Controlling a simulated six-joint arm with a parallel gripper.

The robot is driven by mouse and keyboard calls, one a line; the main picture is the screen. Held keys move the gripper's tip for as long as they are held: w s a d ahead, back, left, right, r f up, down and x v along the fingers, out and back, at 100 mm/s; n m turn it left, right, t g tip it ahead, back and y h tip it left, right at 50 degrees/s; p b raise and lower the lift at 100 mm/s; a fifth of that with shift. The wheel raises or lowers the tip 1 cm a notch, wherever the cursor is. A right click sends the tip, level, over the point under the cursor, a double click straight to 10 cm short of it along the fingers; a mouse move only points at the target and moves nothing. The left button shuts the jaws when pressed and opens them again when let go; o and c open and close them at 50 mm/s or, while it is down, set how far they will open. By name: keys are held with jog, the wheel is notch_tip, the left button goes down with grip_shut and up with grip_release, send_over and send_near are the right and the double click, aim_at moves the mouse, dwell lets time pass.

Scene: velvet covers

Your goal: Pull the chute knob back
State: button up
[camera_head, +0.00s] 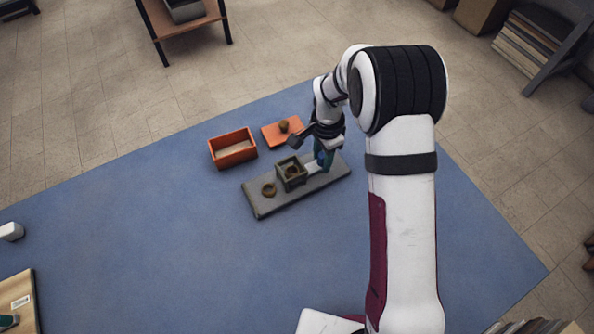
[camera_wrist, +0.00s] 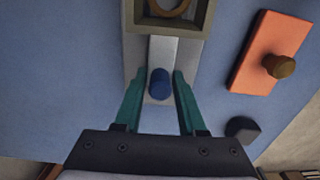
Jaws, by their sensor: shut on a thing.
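The chute is a grey box (camera_head: 283,177) standing on a grey base board (camera_head: 262,206), with a round ring-like opening inside it; its edge shows at the top of the wrist view (camera_wrist: 205,18). A light slide (camera_wrist: 163,52) runs out of the box toward me. The blue chute knob (camera_wrist: 160,82) stands on the near part of this slide. My gripper (camera_wrist: 161,76) has its two teal fingers on either side of the knob and is shut on it. In the head view, my wrist partly hides the knob.
An orange open box (camera_head: 232,149) and an orange lid (camera_head: 271,134) with a brown knob (camera_wrist: 279,66) lie behind on the blue mat (camera_head: 170,245). The mat's front area is clear.

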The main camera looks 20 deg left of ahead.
jog(key=shift+w+d, duration=1.4)
jog(key=shift+d, duration=0.05)
jog(key=o, duration=1.5)
jog(key=shift+c, duration=0.2)
notch_tip(320, 180, up, 7)
jog(key=s+d+r+n, duration=0.1)
jog(key=s+d+r, duration=0.25)
jog(key=s, duration=0.25)
jog(key=s+d+r+y, duration=0.1)
jog(key=s+d+r, duration=0.2)
jog(key=s+r, duration=0.3)
jog(key=s+d+r+n, duration=0.1)
jog(key=s+d+r, duration=0.25)
jog(key=s, duration=0.35)
jog(key=s+n, duration=0.1)
jog(key=s, duration=1)
jog(key=shift+d+f+y, duration=0.15)
jog(key=shift+f+y, duration=0.15)
jog(key=shift+y, duration=0.1)
